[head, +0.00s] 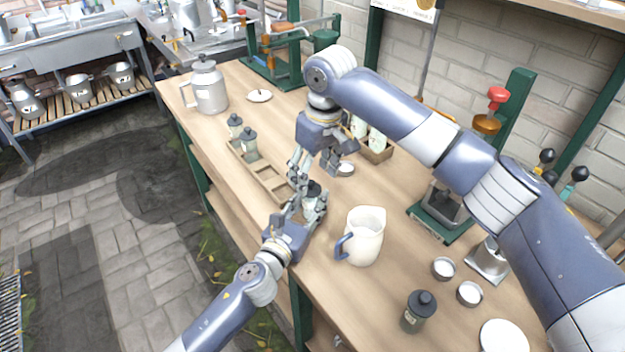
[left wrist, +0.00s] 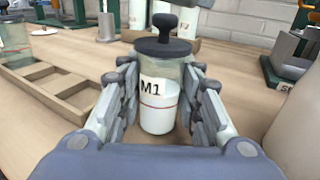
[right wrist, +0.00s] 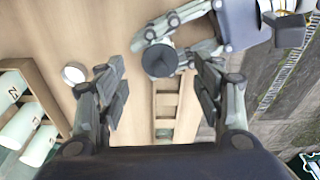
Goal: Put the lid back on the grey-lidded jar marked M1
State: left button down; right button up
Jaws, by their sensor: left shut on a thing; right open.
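The jar marked M1 (left wrist: 158,104) stands upright on the bench, clear with white contents. My left gripper (left wrist: 160,80) is shut on it, one finger on each side. A dark grey lid (left wrist: 163,46) with a round knob sits on the jar's mouth; I cannot tell whether it is fully seated. In the right wrist view the lid (right wrist: 159,61) shows from above. My right gripper (right wrist: 160,78) is open above it, fingers apart on either side and not touching it. In the head view the jar (head: 313,187) is partly hidden by the fingers.
A wooden divided tray (head: 268,180) holds two dark-lidded jars (head: 249,142) beside the held jar. A cream pitcher (head: 364,238) stands close to its right. A small white-topped disc (head: 345,169) lies behind. Another dark-lidded jar (head: 418,312) stands at the front right.

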notch_tip(320, 180, up, 8)
jog(key=shift+s+d+r, duration=0.25)
jog(key=shift+s+d, duration=0.2)
pick_arm(q)
jog(key=c, duration=1.1)
grip_release()
jog(key=shift+o, duration=0.2)
jog(key=v, duration=1.2)
